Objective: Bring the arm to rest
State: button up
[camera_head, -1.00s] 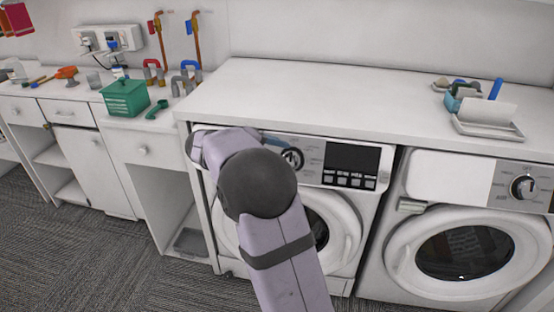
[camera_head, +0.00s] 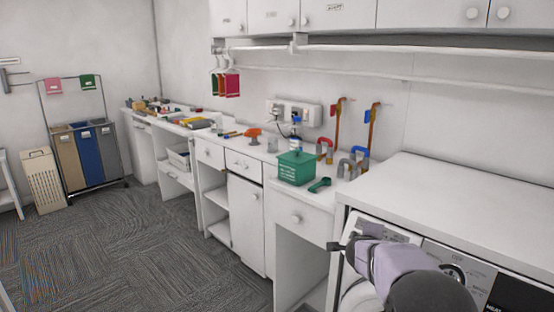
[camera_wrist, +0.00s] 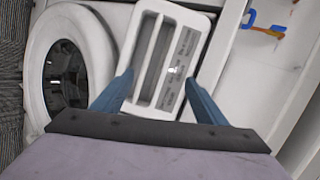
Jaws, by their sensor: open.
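My arm reaches in from the lower right of the head view. My gripper (camera_head: 338,247) is at the front left upper corner of the washing machine (camera_head: 462,268), just below the worktop edge. In the wrist view my gripper (camera_wrist: 158,78) is open, with its two blue fingers apart and nothing held. A white detergent drawer (camera_wrist: 145,45) with long compartments and a printed label shows beyond and between the fingers. I cannot tell whether the fingers touch it. The round washer door (camera_wrist: 45,100) is to its left.
The white worktop (camera_head: 440,200) lies above the machine. To the left, a counter holds a green basket (camera_head: 296,168), a green scoop (camera_head: 319,185) and pipes with red and blue fittings (camera_head: 358,158). Laundry bins (camera_head: 88,155) stand at the far left. The carpet floor (camera_head: 130,250) is open.

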jog(key=s+a+f+n+y, duration=0.2)
jog(key=a+f+n+y, duration=0.3)
jog(key=a+f+n, duration=0.3)
jog(key=s+a+f+n+g+y, duration=0.2)
jog(key=s+a+f+n+g, duration=0.15)
jog(key=s, duration=0.35)
jog(key=s+a+f+n+g+y, duration=0.1)
jog(key=s+a+f+n+g, duration=0.1)
jog(key=s+a+n, duration=0.4)
jog(key=s+d+n+g+h+p, duration=0.15)
jog(key=s+n+g+p, duration=0.35)
jog(key=s, duration=1.7)
jog(key=s+d+r+p, duration=0.1)
jog(key=s+r+p, duration=0.1)
jog(key=r, duration=0.3)
jog(key=s+r+p, duration=0.1)
jog(key=r+p, duration=0.3)
jog(key=r, duration=0.2)
jog(key=shift+s+d+n+h, duration=0.35)
jog(key=shift+d+n, duration=0.05)
jog(key=shift+n, duration=0.05)
